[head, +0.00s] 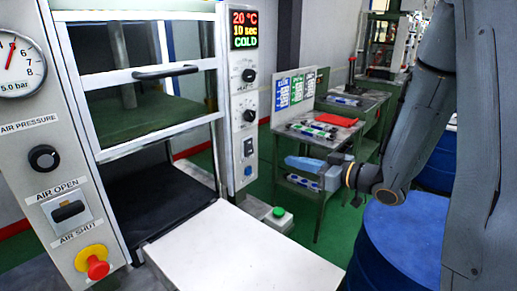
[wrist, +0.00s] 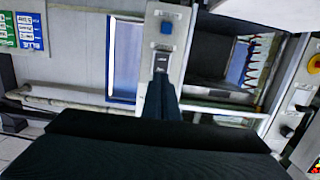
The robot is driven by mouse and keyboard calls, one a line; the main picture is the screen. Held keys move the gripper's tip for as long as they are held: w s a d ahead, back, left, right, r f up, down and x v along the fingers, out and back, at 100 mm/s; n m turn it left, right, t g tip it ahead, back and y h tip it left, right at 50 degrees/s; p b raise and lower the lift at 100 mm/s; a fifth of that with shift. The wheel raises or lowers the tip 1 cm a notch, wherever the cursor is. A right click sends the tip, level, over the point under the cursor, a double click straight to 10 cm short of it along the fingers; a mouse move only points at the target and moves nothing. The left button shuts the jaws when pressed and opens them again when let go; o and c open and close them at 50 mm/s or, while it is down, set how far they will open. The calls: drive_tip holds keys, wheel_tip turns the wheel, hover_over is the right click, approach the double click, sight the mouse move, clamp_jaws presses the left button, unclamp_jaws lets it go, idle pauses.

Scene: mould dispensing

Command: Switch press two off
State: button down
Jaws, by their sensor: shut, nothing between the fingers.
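A press stands at the left in the head view. Its right control panel (head: 243,100) has a lit display (head: 244,29) reading 20 °C, 10 sec, COLD. Below are two black knobs, a dark switch (head: 248,147) and a small blue button (head: 248,170). I see no number naming the press. My gripper (head: 290,161) is shut and empty, pointing left at the lower panel, apart from it in the head view. In the wrist view my shut fingers (wrist: 161,82) overlap the panel below the blue button (wrist: 166,28) and partly hide what is there; contact cannot be told.
The left panel has an air pressure gauge (head: 15,63), an air switch (head: 68,210) and a red stop knob (head: 96,266). A white table (head: 235,255) is in front. A blue drum (head: 405,245) stands below my arm. A bench (head: 320,133) is behind my gripper.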

drive_tip(key=shift+a, duration=0.15)
drive_tip(key=p, duration=0.4)
approach(250, 151)
drive_tip(key=x, duration=0.6)
drive_tip(key=shift+w+a+f, duration=0.1)
drive_tip(key=shift+w+f, duration=0.05)
drive_tip(key=shift+w, duration=0.05)
